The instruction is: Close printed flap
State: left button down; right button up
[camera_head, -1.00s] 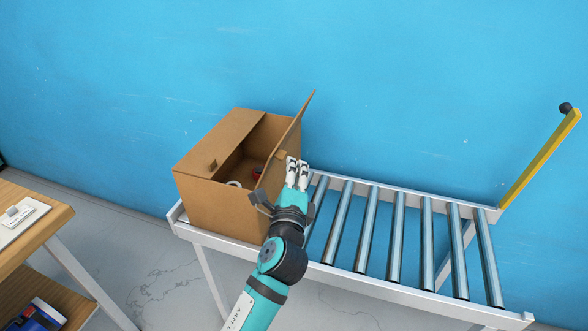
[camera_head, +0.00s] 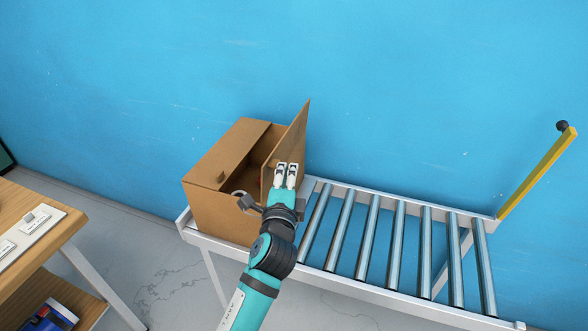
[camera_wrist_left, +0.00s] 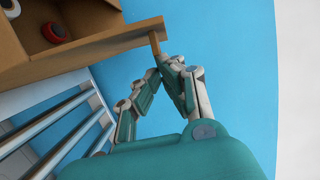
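The brown cardboard box (camera_head: 222,212) stands at the left end of the roller conveyor, partly open. One flap (camera_head: 293,137) stands steeply raised on its right side; I cannot make out any print on it. Another top panel (camera_head: 226,152) lies flat at the left. My left gripper (camera_head: 286,168) is at the right side of the raised flap, with its fingers together. In the left wrist view, the fingertips (camera_wrist_left: 164,62) meet close to a small brown tab (camera_wrist_left: 155,42) at the flap's edge; contact is unclear. My right gripper is out of view.
The conveyor's rollers (camera_head: 367,235) are bare to the right. A yellow post (camera_head: 538,172) stands at its far right end. A wooden table (camera_head: 40,235) is at the left. A red roll (camera_wrist_left: 54,32) and a white one lie inside the box. A blue wall is behind.

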pick_arm(q)
jog(key=w+a+r+n+g+p, duration=0.2)
jog(key=a+n+p, duration=0.6)
jog(key=p, duration=0.2)
jog(key=w+a+f+n+g+h, duration=0.1)
jog(key=w+a+f+n+h, duration=0.2)
jog(key=a+f+n, duration=0.3)
jog(key=shift+a+n+g, duration=0.3)
jog(key=shift+a+n, duration=0.1)
jog(key=shift+a, duration=0.2)
dwell(0.4)
